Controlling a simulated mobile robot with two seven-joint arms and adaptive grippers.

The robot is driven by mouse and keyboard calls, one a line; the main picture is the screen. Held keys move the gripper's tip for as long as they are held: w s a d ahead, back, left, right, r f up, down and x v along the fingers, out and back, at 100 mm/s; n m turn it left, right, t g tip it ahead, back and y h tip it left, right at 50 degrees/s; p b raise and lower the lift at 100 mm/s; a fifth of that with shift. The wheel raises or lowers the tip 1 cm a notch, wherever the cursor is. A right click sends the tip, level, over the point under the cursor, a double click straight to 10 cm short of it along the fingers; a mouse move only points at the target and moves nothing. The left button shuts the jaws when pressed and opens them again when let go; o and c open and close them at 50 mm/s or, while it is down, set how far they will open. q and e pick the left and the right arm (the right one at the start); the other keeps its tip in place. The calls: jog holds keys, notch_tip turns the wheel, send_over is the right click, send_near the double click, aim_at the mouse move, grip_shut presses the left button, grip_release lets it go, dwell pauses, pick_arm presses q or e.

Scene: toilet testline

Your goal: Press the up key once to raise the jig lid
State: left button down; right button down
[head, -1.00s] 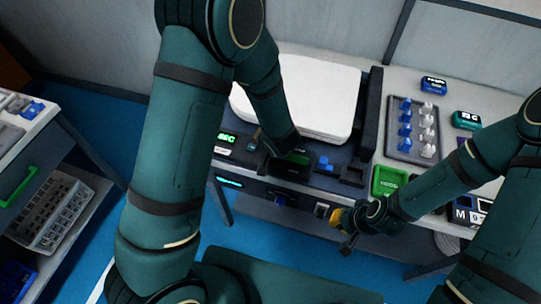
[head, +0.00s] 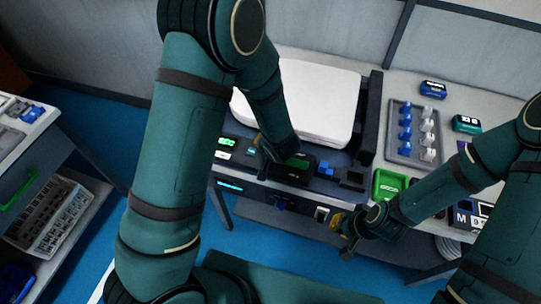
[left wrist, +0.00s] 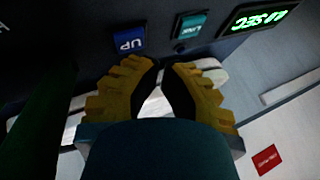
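The white lid (head: 318,105) lies flat on the dark jig at the back of the bench. The blue UP key (left wrist: 129,40) is on the dark front panel in the left wrist view, just beyond my left gripper (left wrist: 162,66). Its yellow-padded fingers have their tips together, apparently holding nothing. The tips are beside the key in the picture; contact cannot be judged. In the head view my left gripper (head: 264,160) hangs over the panel and hides the key. My right gripper (head: 343,232) is in front of the bench, with its finger opening unclear.
A teal key (left wrist: 190,25) and a lit green display (left wrist: 258,17) sit beside the UP key. A grey tray (head: 412,132) of blue and white parts and a green tray (head: 388,185) are on the right. A side cart (head: 50,140) stands left.

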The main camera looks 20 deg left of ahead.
pick_arm(q)
jog(key=shift+f, duration=0.2)
dwell(0.4)
jog(key=shift+f, duration=0.25)
